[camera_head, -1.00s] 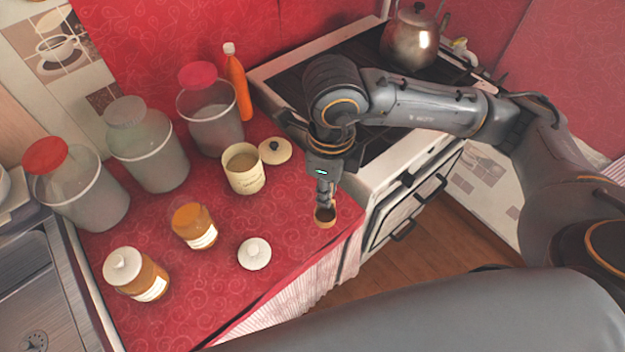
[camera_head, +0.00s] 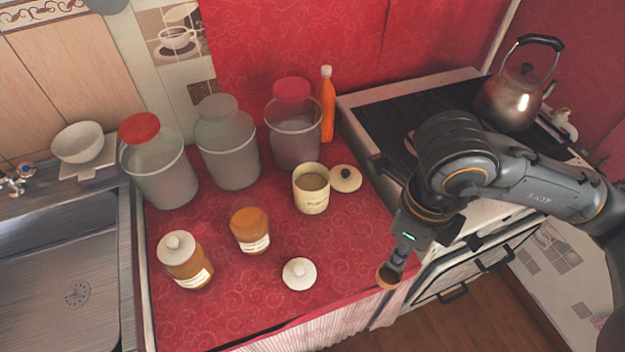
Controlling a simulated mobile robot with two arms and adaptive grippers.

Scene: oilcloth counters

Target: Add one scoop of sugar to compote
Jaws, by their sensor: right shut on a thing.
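My right gripper (camera_head: 396,260) is shut on a small wooden scoop (camera_head: 387,279), held by the counter's front right corner. Whether the scoop holds anything is hard to tell. An open cream canister (camera_head: 311,198) with tan contents stands up and left of the gripper; its lid (camera_head: 346,179) lies to its right. A similar jar with a white lid on (camera_head: 186,263) stands at the front left. I cannot tell which holds sugar or compote. My left gripper is out of view.
Three large lidded containers stand at the back of the red counter (camera_head: 225,310): left (camera_head: 165,180), middle (camera_head: 229,160) and right (camera_head: 296,140). An orange bottle (camera_head: 327,108) is beside them. The stove with a kettle (camera_head: 510,100) is right; the sink (camera_head: 60,270) is left.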

